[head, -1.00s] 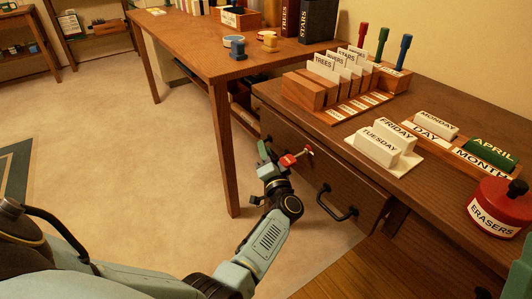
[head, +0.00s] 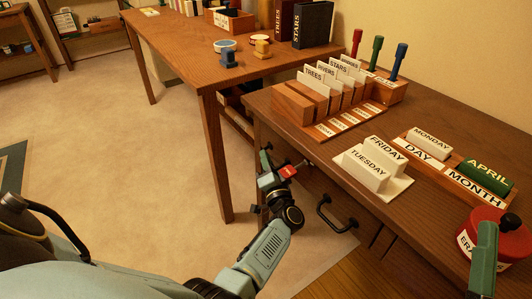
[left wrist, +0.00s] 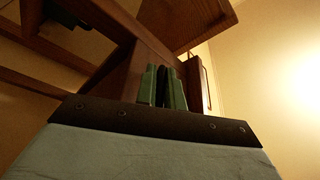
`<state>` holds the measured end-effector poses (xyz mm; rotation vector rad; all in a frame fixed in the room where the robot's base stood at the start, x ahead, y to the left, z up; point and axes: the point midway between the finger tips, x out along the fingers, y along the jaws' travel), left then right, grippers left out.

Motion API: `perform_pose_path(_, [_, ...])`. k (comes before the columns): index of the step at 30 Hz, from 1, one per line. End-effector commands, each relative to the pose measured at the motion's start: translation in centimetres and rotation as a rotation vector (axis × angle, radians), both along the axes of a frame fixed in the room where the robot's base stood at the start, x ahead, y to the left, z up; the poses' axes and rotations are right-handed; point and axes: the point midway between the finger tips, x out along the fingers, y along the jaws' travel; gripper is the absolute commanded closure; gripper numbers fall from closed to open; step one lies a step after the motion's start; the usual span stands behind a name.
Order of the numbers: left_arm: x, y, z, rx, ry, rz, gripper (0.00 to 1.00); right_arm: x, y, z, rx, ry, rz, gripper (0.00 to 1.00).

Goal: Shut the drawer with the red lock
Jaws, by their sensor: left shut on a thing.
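The drawer front (head: 318,188) sits under the right-hand desk top, with a black bar handle (head: 335,213) in plain view. The red lock (head: 287,171) shows on its left part, partly covered by my gripper. My left gripper (head: 266,166) is at the drawer's left part, beside the lock. In the left wrist view its green fingers (left wrist: 163,88) are shut with a dark bar between them, seemingly a drawer handle. The exact contact is hidden. A green finger of my right gripper (head: 484,258) shows at the right edge. Its opening cannot be seen.
The desk top (head: 310,152) holds a card rack (head: 335,90), day blocks (head: 372,165), a calendar tray (head: 425,152) and a red erasers tub (head: 480,232) near my right gripper. Another table (head: 185,50) stands behind left.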

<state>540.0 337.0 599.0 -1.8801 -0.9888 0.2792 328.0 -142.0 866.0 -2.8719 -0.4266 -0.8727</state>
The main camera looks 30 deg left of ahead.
Motion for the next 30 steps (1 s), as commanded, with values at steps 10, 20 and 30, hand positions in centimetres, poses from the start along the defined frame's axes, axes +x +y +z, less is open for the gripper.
perform_pose_path(10, [0.04,-0.28,0.18,0.003,0.000,-0.008,1.00,0.29,0.07,-0.43,-0.013,0.044,0.000,0.00])
perform_pose_path(20, [-0.02,-0.27,0.06,0.001,0.002,-0.007,0.70,0.29,0.08,-0.43,-0.013,0.044,0.000,0.00])
perform_pose_path(30, [-0.39,-0.56,-0.12,0.000,0.004,-0.006,0.70,0.37,0.11,-0.36,-0.016,0.052,0.000,0.00])
